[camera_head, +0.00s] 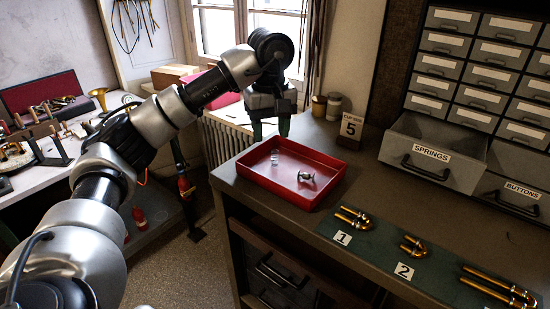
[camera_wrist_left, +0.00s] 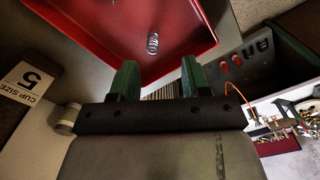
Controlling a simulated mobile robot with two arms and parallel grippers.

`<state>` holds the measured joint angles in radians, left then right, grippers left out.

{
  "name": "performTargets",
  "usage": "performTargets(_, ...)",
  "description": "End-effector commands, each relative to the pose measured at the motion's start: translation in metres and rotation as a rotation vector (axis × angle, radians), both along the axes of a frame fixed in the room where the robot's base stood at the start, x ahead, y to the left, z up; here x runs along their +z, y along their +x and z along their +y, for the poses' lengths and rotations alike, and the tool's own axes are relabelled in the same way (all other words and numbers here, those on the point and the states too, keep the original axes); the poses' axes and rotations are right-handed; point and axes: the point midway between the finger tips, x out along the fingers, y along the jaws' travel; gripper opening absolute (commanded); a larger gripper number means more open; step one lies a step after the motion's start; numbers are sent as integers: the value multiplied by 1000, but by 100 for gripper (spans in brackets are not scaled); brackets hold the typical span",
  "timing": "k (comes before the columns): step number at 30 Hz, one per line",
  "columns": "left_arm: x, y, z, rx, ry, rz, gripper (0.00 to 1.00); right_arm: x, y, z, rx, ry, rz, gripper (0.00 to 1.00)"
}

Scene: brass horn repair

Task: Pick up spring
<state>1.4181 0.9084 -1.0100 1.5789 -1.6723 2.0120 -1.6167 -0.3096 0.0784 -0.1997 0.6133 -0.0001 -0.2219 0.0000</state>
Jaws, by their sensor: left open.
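A small silver coil spring (camera_head: 274,158) stands or lies in the red tray (camera_head: 325,193), toward its back left side. It also shows in the left wrist view (camera_wrist_left: 152,43), ahead of the fingertips and apart from them. My left gripper (camera_head: 270,129) is above the tray's back left edge, pointing down, with its green fingers apart and nothing between them. In the left wrist view my left gripper (camera_wrist_left: 157,75) shows both fingers spread. My right gripper is in neither view.
A small metal part (camera_head: 306,177) lies in the tray right of the spring. The "CUP SIZE 5" sign (camera_head: 350,130) stands behind the tray. An open drawer labelled SPRINGS (camera_head: 432,152) juts out at right. Brass tubes (camera_head: 354,217) lie on a green mat in front.

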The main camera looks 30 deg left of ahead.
Motion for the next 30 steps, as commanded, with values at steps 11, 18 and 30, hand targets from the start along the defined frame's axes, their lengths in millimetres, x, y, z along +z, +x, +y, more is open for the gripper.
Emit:
performTargets(11,-34,2,-3,0,-1,5,47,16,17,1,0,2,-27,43)
performTargets(18,-64,2,-4,-1,-2,1,47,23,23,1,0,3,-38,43)
performTargets(30,-66,3,-4,-1,-2,-1,22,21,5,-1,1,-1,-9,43)
